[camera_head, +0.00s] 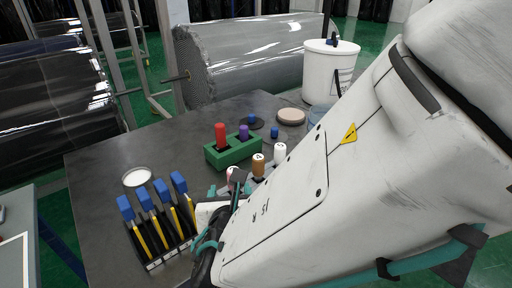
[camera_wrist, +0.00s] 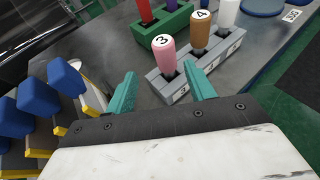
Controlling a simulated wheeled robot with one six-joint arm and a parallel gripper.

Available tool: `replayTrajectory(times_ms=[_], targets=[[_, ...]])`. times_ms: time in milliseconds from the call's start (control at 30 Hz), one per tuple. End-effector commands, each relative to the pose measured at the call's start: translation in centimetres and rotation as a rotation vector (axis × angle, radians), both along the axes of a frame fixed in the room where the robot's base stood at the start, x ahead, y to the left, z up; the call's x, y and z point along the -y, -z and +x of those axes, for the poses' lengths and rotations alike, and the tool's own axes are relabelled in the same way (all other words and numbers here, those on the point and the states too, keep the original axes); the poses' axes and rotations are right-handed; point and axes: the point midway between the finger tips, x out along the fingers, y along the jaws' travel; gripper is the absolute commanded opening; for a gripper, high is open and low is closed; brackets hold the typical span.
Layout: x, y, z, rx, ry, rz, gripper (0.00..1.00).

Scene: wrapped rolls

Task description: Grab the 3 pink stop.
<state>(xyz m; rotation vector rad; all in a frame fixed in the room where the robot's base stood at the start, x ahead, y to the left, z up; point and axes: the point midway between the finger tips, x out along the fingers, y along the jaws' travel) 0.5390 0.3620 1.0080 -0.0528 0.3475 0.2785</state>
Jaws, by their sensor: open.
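The pink stop marked 3 (camera_wrist: 164,55) stands upright in a slot of a grey holder (camera_wrist: 197,76) in the wrist view. Its lower end is hidden in the slot. In the head view only a little of the pink stop (camera_head: 232,174) shows beside my arm. My gripper (camera_wrist: 158,90) is open, with teal fingers and nothing between them. In the wrist view the pink stop shows just beyond the gap between the fingertips, and the right fingertip appears close to the grey holder. I cannot tell whether they touch.
A brown stop marked 4 (camera_wrist: 201,33) and a white stop (camera_wrist: 227,14) share the grey holder. A green block (camera_head: 232,151) holds a red and a purple stop behind. Several blue-topped tools (camera_head: 147,199) stand in a rack at left. A white bucket (camera_head: 328,72) stands at the back.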

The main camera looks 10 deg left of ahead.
Motion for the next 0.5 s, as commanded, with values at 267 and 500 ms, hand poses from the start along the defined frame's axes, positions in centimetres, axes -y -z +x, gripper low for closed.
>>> replayTrajectory(times_ms=[267,500], targets=[[-0.3,1.1,3.4,0.000,0.009,0.000,0.54],[-0.8,2.0,6.3,-0.001,0.008,0.002,0.54]])
